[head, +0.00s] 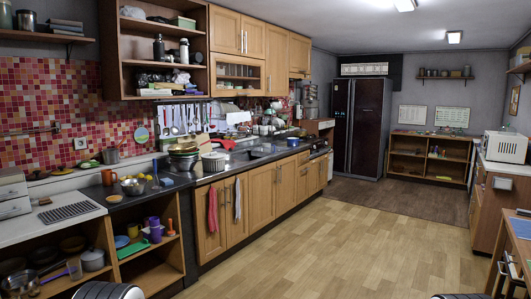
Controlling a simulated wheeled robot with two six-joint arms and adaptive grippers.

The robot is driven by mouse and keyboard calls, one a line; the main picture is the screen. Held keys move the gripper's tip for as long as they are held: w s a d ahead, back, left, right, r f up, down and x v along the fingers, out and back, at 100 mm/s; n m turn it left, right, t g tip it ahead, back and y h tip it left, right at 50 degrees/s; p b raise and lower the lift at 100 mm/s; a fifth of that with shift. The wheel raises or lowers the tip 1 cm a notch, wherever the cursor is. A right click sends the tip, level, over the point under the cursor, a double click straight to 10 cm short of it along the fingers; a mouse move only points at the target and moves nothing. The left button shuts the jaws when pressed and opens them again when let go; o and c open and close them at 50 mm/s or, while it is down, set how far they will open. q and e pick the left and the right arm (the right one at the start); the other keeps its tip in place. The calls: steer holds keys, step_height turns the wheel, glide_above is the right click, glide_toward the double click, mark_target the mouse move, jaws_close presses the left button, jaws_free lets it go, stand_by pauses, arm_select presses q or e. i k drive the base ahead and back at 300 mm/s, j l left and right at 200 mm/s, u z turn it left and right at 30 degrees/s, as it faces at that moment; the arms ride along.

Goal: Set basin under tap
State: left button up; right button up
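A long dark counter (235,167) runs along the left wall above wooden cupboards. What looks like a sink area (262,151) lies partway along it, but a tap is too small to make out. A stack of bowls or basins (184,152) stands on the near part of the counter. I cannot tell which vessel is the basin. Neither of my grippers shows clearly; only dark ribbed rounded parts, probably mine, show at the bottom edge.
The wooden floor (340,240) is clear through the middle. A black fridge (361,125) stands at the back. A metal bowl of fruit (133,186) and an orange mug (108,177) stand at near left. A white microwave (505,147) and a desk (520,255) are at right.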

mark_target(257, 152)
steer(key=i+z, duration=0.1)
steer(key=i, duration=3.55)
